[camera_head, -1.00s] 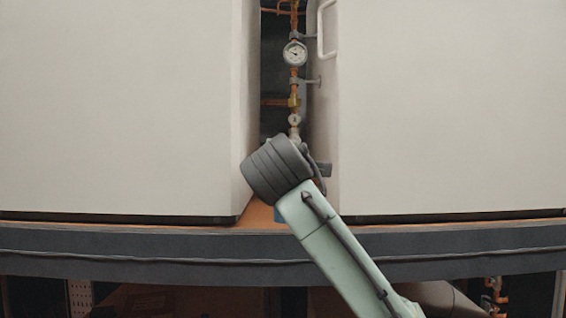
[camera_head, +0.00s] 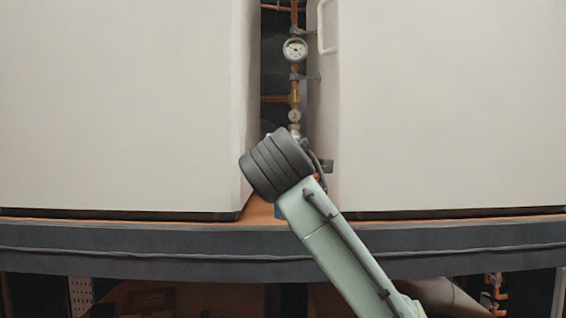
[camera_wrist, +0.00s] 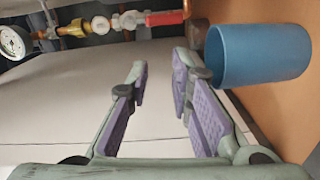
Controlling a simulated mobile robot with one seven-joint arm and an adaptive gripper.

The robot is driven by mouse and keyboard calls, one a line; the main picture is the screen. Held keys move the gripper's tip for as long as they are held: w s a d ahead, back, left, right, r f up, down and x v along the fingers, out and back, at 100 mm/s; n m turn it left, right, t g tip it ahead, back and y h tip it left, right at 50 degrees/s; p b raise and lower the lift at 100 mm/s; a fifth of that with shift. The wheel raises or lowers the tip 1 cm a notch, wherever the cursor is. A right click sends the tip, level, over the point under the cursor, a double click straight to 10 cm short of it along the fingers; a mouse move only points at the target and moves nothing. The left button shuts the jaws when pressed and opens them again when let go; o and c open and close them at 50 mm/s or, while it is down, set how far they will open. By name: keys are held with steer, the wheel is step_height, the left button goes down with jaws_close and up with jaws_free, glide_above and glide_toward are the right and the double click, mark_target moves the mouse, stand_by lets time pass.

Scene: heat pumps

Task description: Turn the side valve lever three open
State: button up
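In the wrist view a red sleeve-like piece (camera_wrist: 166,18), possibly the valve lever, lies along the pipe at the top, beside a pale round fitting (camera_wrist: 130,20). I cannot tell which lever is number three. My gripper (camera_wrist: 160,64) is open and empty, with its two purple-padded fingers apart below the red piece and not visibly touching it. In the head view the copper pipe run (camera_head: 295,88) stands in the gap between two white cabinets. My arm hides its lower part and my gripper there.
A blue cylinder (camera_wrist: 262,57) is close to the right finger, on an orange-brown surface (camera_wrist: 285,110). A pressure gauge (camera_head: 295,50) sits on the pipe. White cabinets (camera_head: 120,110) and (camera_head: 450,110) leave only a narrow gap.

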steer(key=s+b, duration=0.2)
steer(key=s, duration=1.1)
steer(key=shift+s+b, duration=0.2)
steer(key=shift+b, duration=0.2)
